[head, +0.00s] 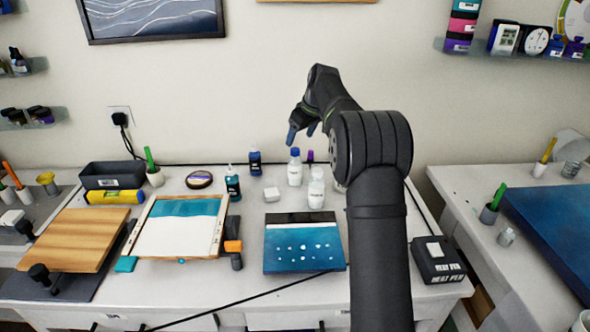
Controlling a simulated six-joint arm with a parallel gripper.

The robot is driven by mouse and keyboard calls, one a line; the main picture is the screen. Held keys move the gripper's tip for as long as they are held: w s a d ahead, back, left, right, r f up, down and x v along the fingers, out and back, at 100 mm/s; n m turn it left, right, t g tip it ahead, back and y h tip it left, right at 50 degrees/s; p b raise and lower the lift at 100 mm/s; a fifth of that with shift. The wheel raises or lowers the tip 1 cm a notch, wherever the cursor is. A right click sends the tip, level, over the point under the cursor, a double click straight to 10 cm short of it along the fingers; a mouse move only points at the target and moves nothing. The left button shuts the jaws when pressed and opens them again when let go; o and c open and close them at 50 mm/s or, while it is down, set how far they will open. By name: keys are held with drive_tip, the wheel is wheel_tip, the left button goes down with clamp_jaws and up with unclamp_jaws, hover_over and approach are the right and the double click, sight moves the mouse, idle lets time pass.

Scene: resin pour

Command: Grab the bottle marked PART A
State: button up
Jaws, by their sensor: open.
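A whitish bottle with a blue cap (294,172) stands upright near the back of the table. A second whitish bottle with a pale cap (316,192) stands just in front and to its right. Both have labels too small to read, so I cannot tell which is marked PART A. My gripper (301,133) is open and empty, with its fingers pointing down. In the picture it appears just above the blue-capped bottle, apart from it. My arm hides the area to the right of the bottles.
A dark teal panel with white dots (303,250) lies in front. A framed board (180,228) is further left. A black box (438,261) sits at the right edge.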

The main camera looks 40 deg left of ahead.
sight(295, 149)
drive_tip(key=x, duration=0.9)
drive_tip(key=shift+s+d, duration=0.1)
drive_tip(key=shift+d, duration=0.1)
drive_tip(key=shift+c, duration=0.4)
drive_tip(key=c, duration=1.3)
drive_tip(key=shift+c, duration=0.2)
